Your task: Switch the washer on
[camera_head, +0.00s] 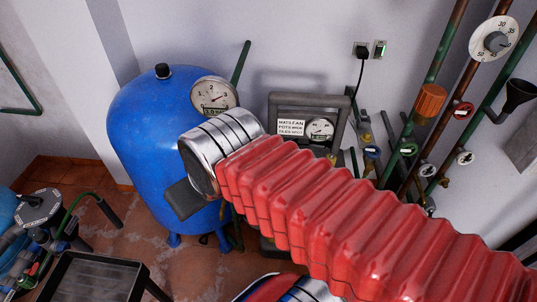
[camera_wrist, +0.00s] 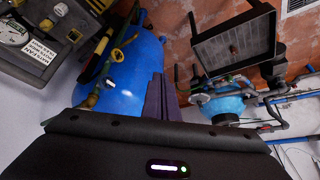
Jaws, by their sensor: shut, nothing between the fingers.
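A grey-framed machine with a label and a round dial (camera_head: 320,129), which looks like the washer, stands against the back wall, partly hidden behind my red arm. It also shows upside down in the wrist view, top left (camera_wrist: 38,35). A black plug (camera_head: 361,52) sits in a wall socket, with a small green-marked switch (camera_head: 380,49) beside it. Its setting is too small to tell. My gripper (camera_head: 185,200) is in front of the blue tank, left of the machine and apart from it. Its dark fingers, also in the wrist view (camera_wrist: 160,97), are together and empty.
A large blue tank (camera_head: 150,120) with a gauge (camera_head: 213,95) stands left of the machine. Pipes with valves, an orange fitting (camera_head: 430,100) and a dial (camera_head: 493,39) line the right wall. A black tray (camera_head: 95,277) and pump pipework stand at lower left.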

